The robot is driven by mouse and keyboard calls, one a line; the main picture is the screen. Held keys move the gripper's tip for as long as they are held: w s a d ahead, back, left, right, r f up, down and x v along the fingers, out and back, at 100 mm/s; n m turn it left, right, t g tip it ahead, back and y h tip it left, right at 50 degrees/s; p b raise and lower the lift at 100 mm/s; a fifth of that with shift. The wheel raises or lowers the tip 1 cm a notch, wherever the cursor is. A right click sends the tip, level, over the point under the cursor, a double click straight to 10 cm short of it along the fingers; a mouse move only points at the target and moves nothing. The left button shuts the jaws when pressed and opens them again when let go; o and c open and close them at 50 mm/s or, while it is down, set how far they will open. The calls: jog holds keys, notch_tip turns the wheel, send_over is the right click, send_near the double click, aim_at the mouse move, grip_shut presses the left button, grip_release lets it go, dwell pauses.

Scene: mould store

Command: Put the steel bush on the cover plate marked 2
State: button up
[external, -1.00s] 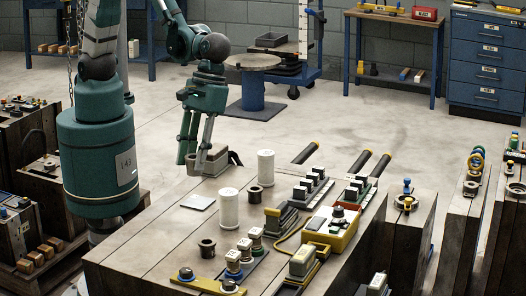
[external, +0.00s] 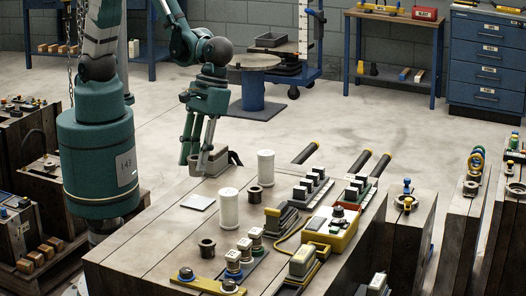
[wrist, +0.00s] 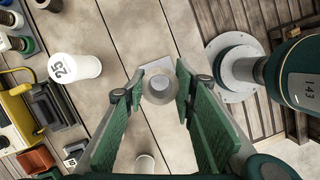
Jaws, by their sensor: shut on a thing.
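My gripper (external: 196,162) hangs over the back left of the wooden bench, its fingers pointing down. It is shut on the steel bush (wrist: 160,88), a grey ring-shaped piece between the fingertips in the wrist view; in the external view it is small and partly hidden by the fingers. A thin pale square plate (external: 198,202) lies flat on the bench, nearer the external camera than the gripper. In the wrist view this plate (wrist: 157,64) shows partly behind the held bush. I cannot read a mark on it.
Coloured fittings (external: 331,228) crowd the bench's right side. Bare wood surrounds the plate.

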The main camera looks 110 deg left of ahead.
jog(key=shift+f+b, duration=0.4)
jog(key=shift+f, duration=1.65)
jog(key=shift+f+b, duration=0.55)
jog(key=shift+f, duration=1.5)
jog(key=shift+f, duration=0.15)
jog(key=o, duration=1.1)
jog(key=shift+c, duration=0.2)
jog(key=p+v, duration=0.2)
jog(key=v, duration=1)
jog(key=shift+p, duration=0.35)
